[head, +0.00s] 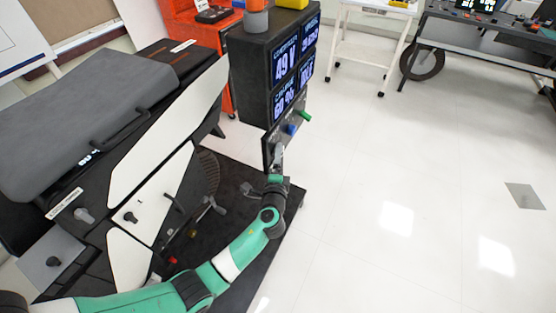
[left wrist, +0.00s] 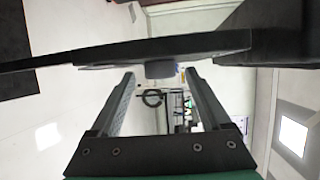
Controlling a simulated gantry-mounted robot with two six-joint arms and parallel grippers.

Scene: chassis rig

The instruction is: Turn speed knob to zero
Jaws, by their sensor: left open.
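A black console box (head: 268,85) with lit displays stands at the upper middle of the head view. On its lower panel are a green knob (head: 305,116) and a blue knob (head: 291,129). The labels are too small to read, so I cannot tell which is the speed knob. My right gripper is out of view.
A dark seat-like pad (head: 85,120) and white side panels (head: 170,130) with small handles stand to the left. A black floor plate (head: 235,200) lies under the console. A white cart (head: 370,50) is behind. The white floor at right is mostly free.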

